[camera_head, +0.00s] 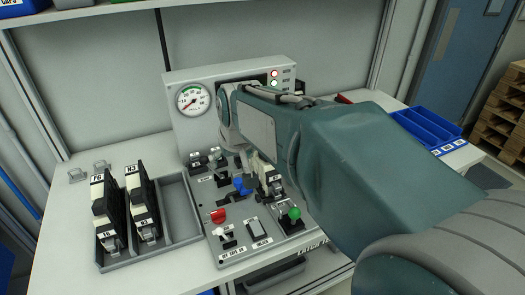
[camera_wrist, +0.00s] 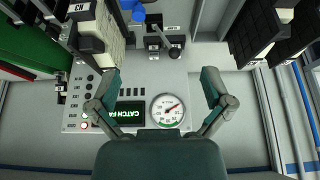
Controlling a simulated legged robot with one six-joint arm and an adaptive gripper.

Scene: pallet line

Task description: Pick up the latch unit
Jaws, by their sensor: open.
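No part is clearly marked as the latch unit. Two tall black-and-cream units stand in the grey tray in the head view: a left unit (camera_head: 106,208) and a right unit (camera_head: 142,202). Another cream-and-black unit (camera_head: 268,177) sits on the control panel (camera_head: 210,232), partly behind my arm. It seems to be the labelled unit (camera_wrist: 86,32) at upper left in the wrist view. Dark units (camera_wrist: 255,28) also show there at upper right. My gripper (camera_wrist: 162,72) is open and empty, its fingers apart above the panel. My arm hides it in the head view.
A gauge box (camera_head: 193,101) stands behind the panel; its display (camera_wrist: 122,117) reads "CATCH FA...", partly covered. A red switch (camera_head: 217,215), blue knob (camera_head: 241,184) and green knob (camera_head: 294,213) stick up. The tray's right compartment (camera_head: 180,212) is empty. Blue bins (camera_head: 428,125) stand at right.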

